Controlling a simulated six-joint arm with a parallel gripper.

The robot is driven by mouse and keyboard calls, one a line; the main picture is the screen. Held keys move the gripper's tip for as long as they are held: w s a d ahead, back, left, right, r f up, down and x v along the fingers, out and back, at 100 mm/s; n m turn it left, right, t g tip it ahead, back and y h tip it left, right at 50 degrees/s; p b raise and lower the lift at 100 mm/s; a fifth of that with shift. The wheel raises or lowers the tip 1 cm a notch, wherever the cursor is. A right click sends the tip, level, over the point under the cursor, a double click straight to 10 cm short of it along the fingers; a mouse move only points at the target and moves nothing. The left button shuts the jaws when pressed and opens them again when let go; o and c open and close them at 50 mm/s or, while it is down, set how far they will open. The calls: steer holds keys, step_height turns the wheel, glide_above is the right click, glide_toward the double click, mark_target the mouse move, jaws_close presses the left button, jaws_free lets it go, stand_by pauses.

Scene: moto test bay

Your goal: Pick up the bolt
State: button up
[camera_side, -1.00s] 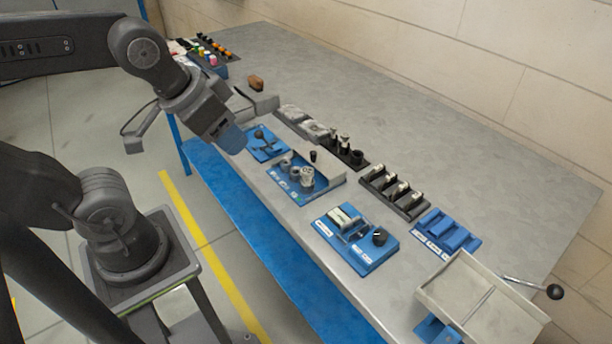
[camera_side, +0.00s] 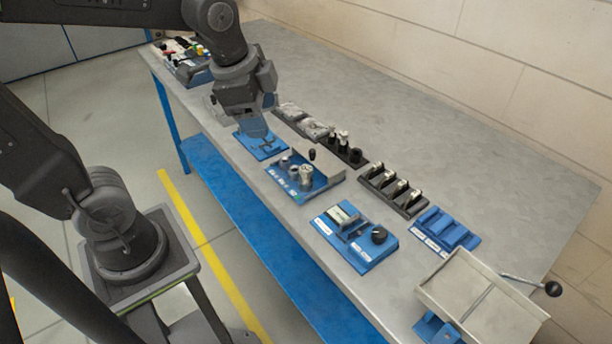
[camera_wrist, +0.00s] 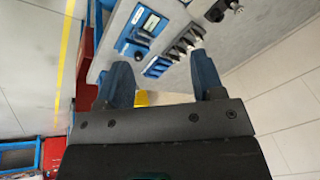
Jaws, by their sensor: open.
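My gripper (camera_side: 254,124) is above the far part of the bench, over a blue plate (camera_side: 261,149), with its fingers pointing down. I cannot make out a bolt for certain. Small metal upright parts (camera_side: 343,137) stand in a black holder (camera_side: 356,157) to the right of my gripper. A black rack (camera_side: 410,207) with several pale-topped parts is further right. Whether any of these is the bolt is too small to tell.
A blue tray (camera_side: 325,185) with metal parts and a blue box (camera_side: 366,257) with a black knob stand along the front edge. A blue rack (camera_side: 437,238) and a pale tray-like fixture (camera_side: 455,279) with a lever are at right. The back of the bench (camera_side: 430,130) is clear.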

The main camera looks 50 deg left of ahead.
steer(key=w+a+f+m+g, duration=0.2)
steer(key=w+f+m, duration=0.1)
steer(key=w+m, duration=0.4)
steer(key=m+g, duration=0.2)
steer(key=m, duration=0.6)
glide_above(306, 169)
step_height(306, 169, down, 5)
step_height(306, 169, down, 14)
steer(key=shift+r, duration=0.2)
jaws_close()
steer(key=shift+r, duration=0.1)
